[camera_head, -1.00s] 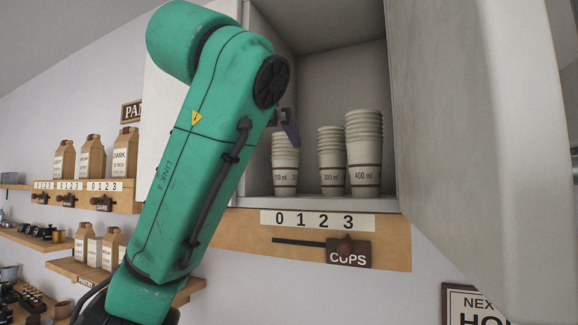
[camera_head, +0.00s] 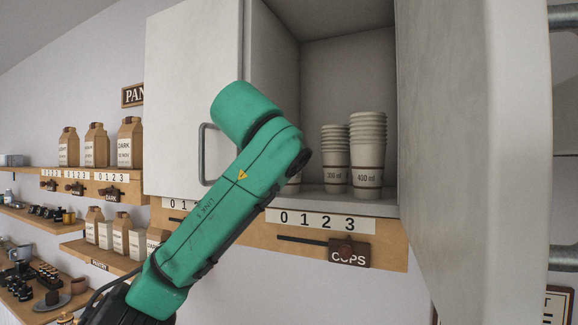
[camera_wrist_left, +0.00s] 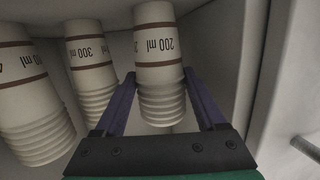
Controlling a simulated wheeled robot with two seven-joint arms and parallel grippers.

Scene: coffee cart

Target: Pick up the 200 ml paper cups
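The 200 ml paper cups (camera_wrist_left: 157,47) stand as a stack in the open wall cabinet. In the left wrist view the stack appears inverted, between the two fingers of my left gripper (camera_wrist_left: 160,77). The fingers are spread, one on each side of the stack, with narrow gaps beside the cup rims; contact at the tips is hard to judge. In the head view my green left arm hides the gripper and nearly all of this stack; only a sliver of the cups (camera_head: 292,188) shows. My right gripper is not in view.
The 300 ml cups (camera_head: 335,159) and 400 ml cups (camera_head: 367,155) stand to the right on the same cabinet shelf (camera_head: 385,208). An open door (camera_head: 455,140) is at the right, a closed door (camera_head: 190,95) at the left. A CUPS slider (camera_head: 349,253) is below.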

